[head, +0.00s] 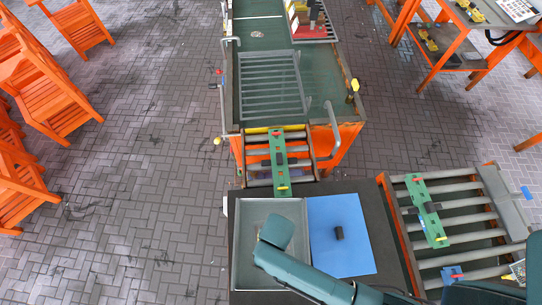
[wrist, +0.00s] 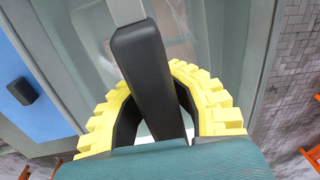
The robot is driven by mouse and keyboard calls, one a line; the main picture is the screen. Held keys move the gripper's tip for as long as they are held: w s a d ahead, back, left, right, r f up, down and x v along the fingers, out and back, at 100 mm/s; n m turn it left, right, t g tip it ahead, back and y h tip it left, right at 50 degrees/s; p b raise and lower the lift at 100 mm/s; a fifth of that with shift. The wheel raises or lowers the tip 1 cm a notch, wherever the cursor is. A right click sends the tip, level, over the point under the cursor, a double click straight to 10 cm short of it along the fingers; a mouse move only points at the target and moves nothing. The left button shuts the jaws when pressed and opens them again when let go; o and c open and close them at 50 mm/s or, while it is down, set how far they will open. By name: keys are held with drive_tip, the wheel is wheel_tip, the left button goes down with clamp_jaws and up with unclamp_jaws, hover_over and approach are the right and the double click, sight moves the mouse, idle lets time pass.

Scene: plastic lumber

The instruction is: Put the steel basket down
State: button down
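My gripper (wrist: 148,85) shows in the wrist view with its yellow pads closed around a black grip (wrist: 140,55). A grey steel bar (wrist: 127,10) runs from that grip out of the top of the picture. I take this as the steel basket's handle; the basket's body cannot be made out clearly. In the head view my teal arm reaches over a grey rimmed tray (head: 241,262), and its end hides my fingers and what they hold. Whether the held thing touches the tray floor cannot be told.
A blue mat (head: 340,255) lies right of the tray, with a small black block (head: 339,233) on it. Roller racks stand behind (head: 265,138) and at right (head: 465,218), with green bars (head: 278,165) on them. A green tank with a slatted rack (head: 270,85) stands farther back.

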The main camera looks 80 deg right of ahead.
drive_tip(key=c, duration=1.2)
unclamp_jaws()
drive_tip(key=shift+c, duration=0.2)
drive_tip(key=r, duration=1.2)
drive_tip(key=shift+s+d+p, duration=0.1)
drive_tip(key=shift+s+p, duration=0.25)
drive_tip(key=shift+s, duration=0.05)
